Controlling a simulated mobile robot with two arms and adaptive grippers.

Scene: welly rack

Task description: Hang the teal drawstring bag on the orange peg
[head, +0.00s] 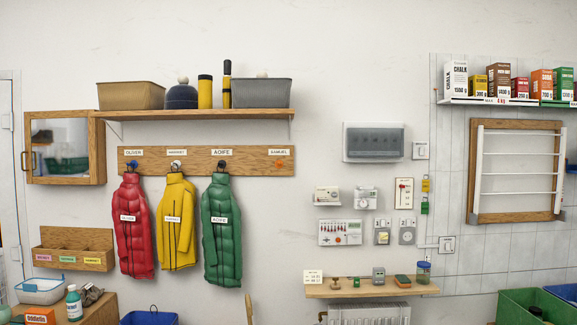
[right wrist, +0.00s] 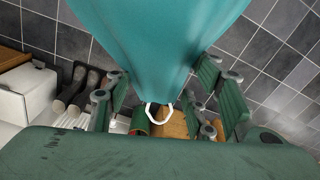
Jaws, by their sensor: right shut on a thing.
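The teal drawstring bag (right wrist: 165,40) fills the upper middle of the right wrist view. It narrows downward between the green fingers of my right gripper (right wrist: 162,90), which is shut on it. A white loop (right wrist: 158,113) shows at the narrow end of the bag. The orange peg (head: 280,163) is bare, at the right end of the wooden peg board (head: 240,164), under the SAMUEL label. Neither gripper nor the bag shows in the head view. My left gripper is out of sight.
Red (head: 135,245), yellow (head: 176,200) and green (head: 222,250) jackets hang on the other pegs. A shelf (head: 200,114) with bins and flasks runs above the board. Wall right of the green jacket, below the orange peg, is clear. A small ledge (head: 370,290) is lower right.

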